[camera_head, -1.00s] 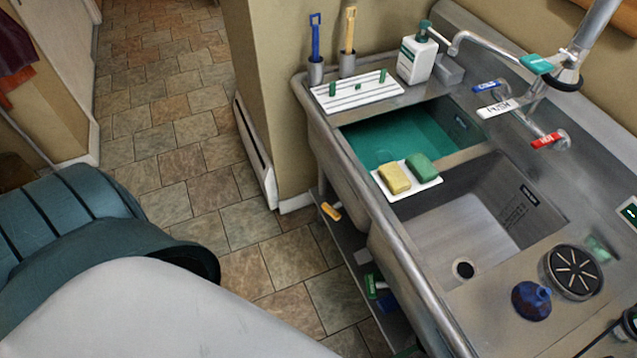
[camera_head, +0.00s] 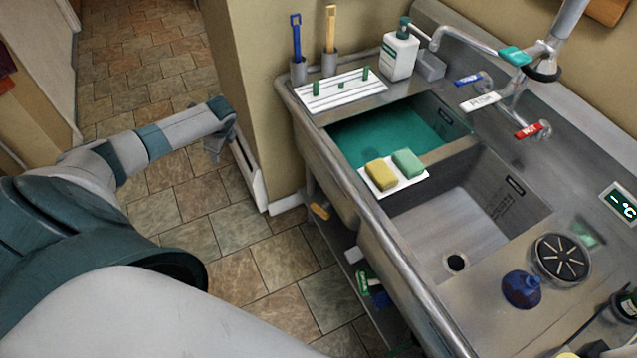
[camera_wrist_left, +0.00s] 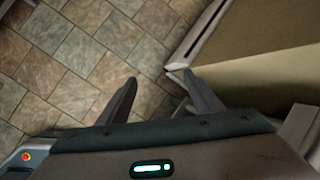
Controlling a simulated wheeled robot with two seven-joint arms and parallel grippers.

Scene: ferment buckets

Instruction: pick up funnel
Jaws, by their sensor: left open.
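The funnel (camera_head: 522,289) is dark blue and sits mouth down, spout up, on the steel counter right of the sink basin, beside a round black drain-like disc. My left gripper (camera_head: 214,150) is at the end of the arm reaching in from the left, over the tiled floor and far from the funnel. In the left wrist view its two fingers (camera_wrist_left: 160,92) are apart with only floor and a wall base between them. The funnel does not show in the left wrist view. My right gripper is not in view.
The steel sink's raised front rim (camera_head: 372,228) lies between my left gripper and the counter. A wall corner (camera_head: 250,110) is close to the gripper. A sponge tray (camera_head: 407,187) sits on the divider. The tap (camera_head: 474,40) rises behind. Open floor lies left.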

